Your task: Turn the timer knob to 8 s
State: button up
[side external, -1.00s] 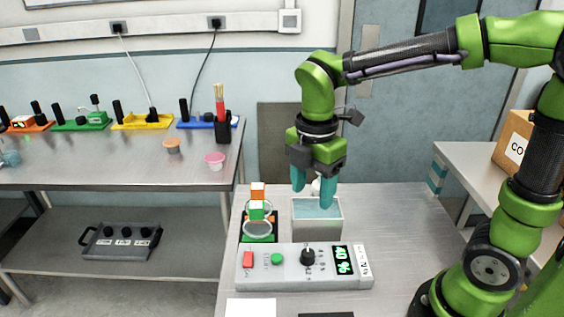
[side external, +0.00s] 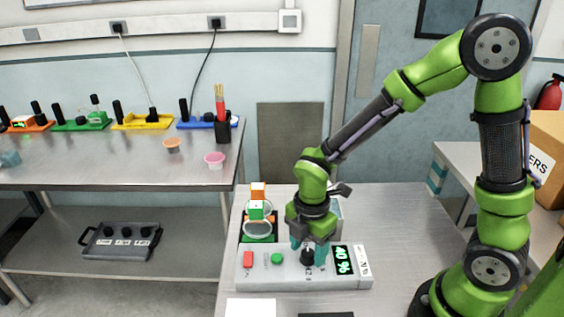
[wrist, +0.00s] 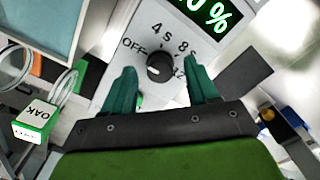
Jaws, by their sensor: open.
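The timer knob (side external: 308,257) is black and round, on the sloping grey control box (side external: 345,278). In the wrist view the knob (wrist: 159,67) has OFF, 4 s, 8 s and a partly covered 12 printed around it. A pale mark shows on the knob's left side, towards OFF; I cannot read its exact setting. My gripper (side external: 309,251) points down over the box. Its teal fingers are open, one on each side of the knob, and in the wrist view my gripper (wrist: 161,70) shows a gap on both sides.
The box carries a red switch (side external: 248,259), a green button (side external: 277,258) and a green-lit percent display (side external: 343,259). A liquid bath (wrist: 38,30) stands behind it.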

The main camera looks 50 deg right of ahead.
jog(key=shift+f, duration=0.4)
jog(key=shift+c, duration=0.3)
jog(key=c, duration=1)
